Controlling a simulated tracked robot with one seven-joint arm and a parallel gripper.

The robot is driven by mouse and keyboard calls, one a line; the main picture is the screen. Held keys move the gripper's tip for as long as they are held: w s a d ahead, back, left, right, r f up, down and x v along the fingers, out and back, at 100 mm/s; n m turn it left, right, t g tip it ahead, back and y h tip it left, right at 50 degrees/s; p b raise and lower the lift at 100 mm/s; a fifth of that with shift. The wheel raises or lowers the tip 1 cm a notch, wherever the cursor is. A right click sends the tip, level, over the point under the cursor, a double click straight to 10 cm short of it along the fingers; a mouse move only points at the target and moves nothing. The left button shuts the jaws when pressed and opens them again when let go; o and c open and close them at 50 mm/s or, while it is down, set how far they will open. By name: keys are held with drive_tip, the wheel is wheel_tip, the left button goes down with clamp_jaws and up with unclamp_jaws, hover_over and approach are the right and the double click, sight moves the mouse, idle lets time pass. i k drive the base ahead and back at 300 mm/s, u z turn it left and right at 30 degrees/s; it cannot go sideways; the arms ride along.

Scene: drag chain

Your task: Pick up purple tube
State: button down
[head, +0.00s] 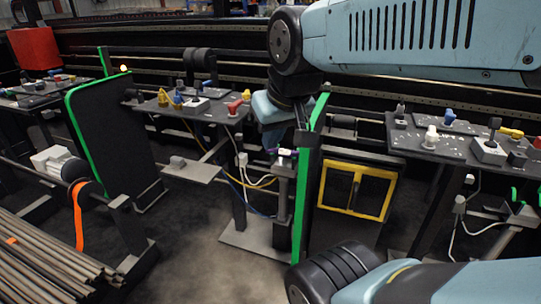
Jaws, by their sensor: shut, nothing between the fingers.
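A small purple tube (287,152) shows just below my wrist, by the top of a narrow grey stand. It is small in the picture, and part of it may be hidden. My gripper (302,117) points down beneath the pale blue wrist, close above the tube in the picture. The gripper is shut and empty. I cannot tell how large the gap between gripper and tube is.
A dark panel with green edging (303,205) stands right beside the tube. A yellow-framed box (356,191) is behind it. Tables with controls stand left (190,108) and right (455,140). Cables hang left of the stand. A pile of rods (50,265) lies lower left.

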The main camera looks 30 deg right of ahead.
sight(277, 151)
drive_tip(key=u, duration=0.75)
drive_tip(key=i, duration=0.15)
drive_tip(key=z, duration=3.6)
drive_tip(key=i, duration=0.25)
drive_tip(key=z, duration=1.5)
drive_tip(key=k, duration=0.7)
drive_tip(key=z, duration=0.05)
